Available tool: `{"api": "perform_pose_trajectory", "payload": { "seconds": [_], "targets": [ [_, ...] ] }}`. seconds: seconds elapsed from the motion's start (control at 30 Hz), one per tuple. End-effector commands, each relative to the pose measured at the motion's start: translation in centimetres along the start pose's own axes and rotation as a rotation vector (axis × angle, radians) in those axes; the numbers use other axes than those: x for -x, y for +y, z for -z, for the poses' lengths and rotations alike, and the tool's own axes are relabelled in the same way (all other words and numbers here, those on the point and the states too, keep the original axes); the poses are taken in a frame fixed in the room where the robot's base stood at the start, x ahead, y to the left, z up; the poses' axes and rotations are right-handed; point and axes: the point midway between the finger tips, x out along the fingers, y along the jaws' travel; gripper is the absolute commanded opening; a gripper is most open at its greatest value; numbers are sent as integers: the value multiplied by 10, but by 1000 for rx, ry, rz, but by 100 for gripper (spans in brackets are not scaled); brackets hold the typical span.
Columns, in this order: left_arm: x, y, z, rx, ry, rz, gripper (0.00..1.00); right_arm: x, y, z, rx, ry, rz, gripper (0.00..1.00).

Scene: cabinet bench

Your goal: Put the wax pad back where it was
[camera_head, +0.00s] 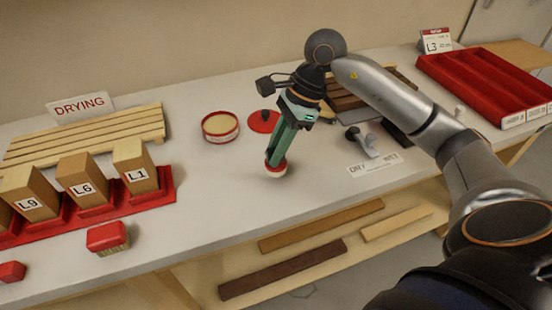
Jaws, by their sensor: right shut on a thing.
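My right gripper (279,160) reaches down over the middle of the bench with its long green fingers. It is shut on a small round pad with a red upper part and a pale underside, which I take as the wax pad (275,172). The pad is at or just above the bench top; I cannot tell if it touches. An open round red tin (220,127) with tan wax inside stands behind and left of the pad. A flat red disc, perhaps the tin's lid (262,124), lies between the tin and my gripper. My left gripper is out of view.
A slatted wooden rack (85,135) with a DRYING sign (80,107) stands left, behind labelled wooden blocks (83,178) on a red base. A red brush-like block (107,237) sits in front. A DRY/WET card (375,166) and red tray (485,85) lie right. The front-centre bench is clear.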

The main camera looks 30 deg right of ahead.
Motion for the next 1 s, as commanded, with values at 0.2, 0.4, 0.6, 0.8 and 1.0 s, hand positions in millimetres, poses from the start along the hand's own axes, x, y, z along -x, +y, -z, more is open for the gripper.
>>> {"api": "perform_pose_trajectory", "payload": {
  "seconds": [0.2, 0.4, 0.6, 0.8, 1.0],
  "targets": [
    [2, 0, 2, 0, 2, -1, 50, -26, 0, 12, -2, -1, -2, 0],
    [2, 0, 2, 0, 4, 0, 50, -29, -1, 14, 0, 0, 1, 0],
    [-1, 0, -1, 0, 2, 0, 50, -32, 0, 15, -1, 0, 0, 0],
    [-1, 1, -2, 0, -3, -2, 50, -31, 0, 15, -1, 0, 0, 38],
    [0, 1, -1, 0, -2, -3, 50, -31, 0, 15, -1, 0, 0, 50]
  ]
}}
